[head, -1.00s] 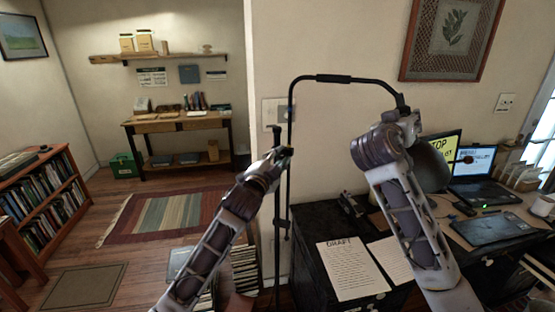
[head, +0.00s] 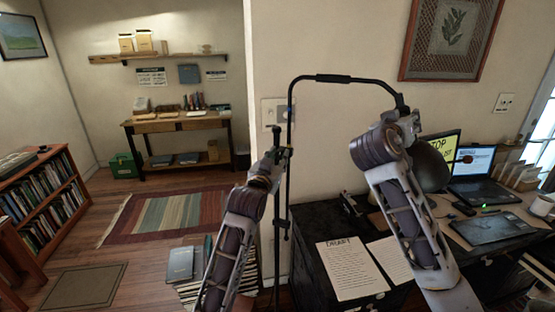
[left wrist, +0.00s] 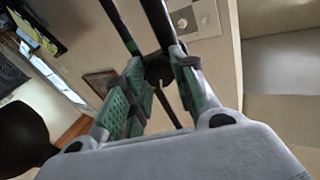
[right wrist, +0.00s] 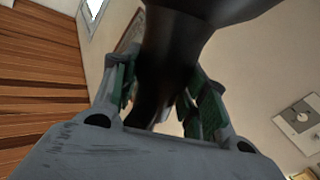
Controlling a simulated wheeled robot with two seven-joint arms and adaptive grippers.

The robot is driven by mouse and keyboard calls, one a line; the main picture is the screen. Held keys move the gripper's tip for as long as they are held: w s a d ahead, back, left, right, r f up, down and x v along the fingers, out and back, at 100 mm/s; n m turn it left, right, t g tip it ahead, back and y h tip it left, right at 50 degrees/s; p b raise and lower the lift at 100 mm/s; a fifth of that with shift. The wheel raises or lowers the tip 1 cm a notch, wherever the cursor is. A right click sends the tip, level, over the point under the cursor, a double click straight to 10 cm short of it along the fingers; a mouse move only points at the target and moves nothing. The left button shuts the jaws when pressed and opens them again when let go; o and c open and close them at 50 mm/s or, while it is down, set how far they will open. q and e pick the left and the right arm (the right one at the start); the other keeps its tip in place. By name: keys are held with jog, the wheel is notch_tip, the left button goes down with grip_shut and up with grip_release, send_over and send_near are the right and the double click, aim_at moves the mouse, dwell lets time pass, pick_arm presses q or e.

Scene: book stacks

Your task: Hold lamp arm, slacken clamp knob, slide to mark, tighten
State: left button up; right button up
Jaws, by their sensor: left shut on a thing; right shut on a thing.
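The black floor lamp (head: 340,79) has an upright pole, a bent top arm and a dark shade (head: 428,168) hanging at the right. My left gripper (head: 280,153) is at the upper pole. In the left wrist view its green-padded fingers are shut on a dark round clamp knob (left wrist: 158,70); two black rods pass beyond. My right gripper (head: 405,112) is at the right end of the lamp arm. In the right wrist view its fingers are shut around the black lamp arm (right wrist: 165,70), just by the shade. I cannot make out the mark.
A black cabinet (head: 315,215) with printed sheets (head: 350,268) stands right of the pole. A desk with a laptop (head: 478,175) is further right. Books (head: 180,264) lie on the floor left of the pole. The wall is close behind the lamp.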

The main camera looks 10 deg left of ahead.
pick_arm(q)
jog(key=shift+d+n, duration=0.1)
jog(key=shift+n, duration=0.5)
jog(key=o, duration=1.1)
jog(key=shift+c, duration=0.2)
jog(key=shift+s, duration=0.1)
jog(key=v, duration=1.1)
jog(key=shift+s, duration=0.35)
jog(key=shift+f, duration=0.1)
